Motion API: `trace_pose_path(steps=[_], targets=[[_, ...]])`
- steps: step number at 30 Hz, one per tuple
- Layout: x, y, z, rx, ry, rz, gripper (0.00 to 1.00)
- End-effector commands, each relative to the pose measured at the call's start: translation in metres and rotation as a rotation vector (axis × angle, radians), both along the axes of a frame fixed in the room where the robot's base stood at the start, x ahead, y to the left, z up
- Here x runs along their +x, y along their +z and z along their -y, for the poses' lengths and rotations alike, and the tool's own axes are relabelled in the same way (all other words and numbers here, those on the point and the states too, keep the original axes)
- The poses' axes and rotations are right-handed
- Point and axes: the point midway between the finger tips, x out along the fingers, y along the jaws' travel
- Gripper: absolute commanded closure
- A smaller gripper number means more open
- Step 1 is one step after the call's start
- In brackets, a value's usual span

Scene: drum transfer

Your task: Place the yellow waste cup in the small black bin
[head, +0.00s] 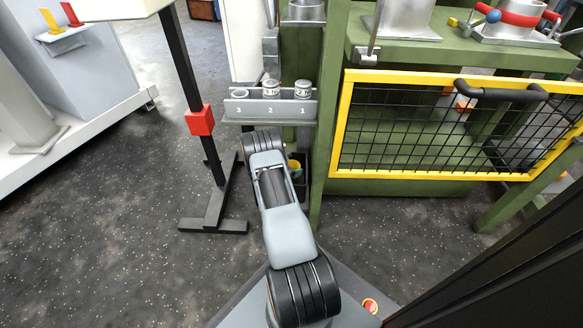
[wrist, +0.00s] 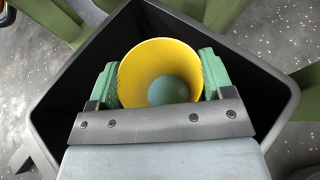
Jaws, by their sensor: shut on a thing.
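The yellow waste cup (wrist: 160,60) is held between the two green fingers of my gripper (wrist: 160,88) in the wrist view. I look into its open mouth and see a grey-blue bottom. The small black bin (wrist: 62,105) surrounds the cup and fingers in the wrist view; how deep the cup sits in it is hard to tell. In the head view the bin (head: 303,190) stands low beside the green frame, partly hidden by my arm. A bit of the yellow cup (head: 295,166) shows there, and my gripper is hidden behind my arm.
A grey shelf (head: 270,109) numbered 3, 2, 1 holds small canisters just above the bin. A dark post with a red block (head: 200,121) stands to the left. A yellow-framed mesh gate (head: 450,125) is at the right. Speckled floor is clear at the lower left.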

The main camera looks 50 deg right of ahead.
Motion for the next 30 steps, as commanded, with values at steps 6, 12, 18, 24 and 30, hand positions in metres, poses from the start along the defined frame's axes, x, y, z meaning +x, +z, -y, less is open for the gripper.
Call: trace_pose_path(steps=[6,12,18,24,30], targets=[[0.0,-0.001,0.0,-0.001,0.0,0.001,0.21],[0.0,-0.001,0.0,-0.001,0.0,0.0,0.02],[0.0,-0.001,0.0,0.0,0.0,0.0,0.0],[0.0,0.01,0.0,-0.002,0.001,0.001,0.0],[0.004,0.029,-0.033,0.0,0.005,-0.002,0.0]])
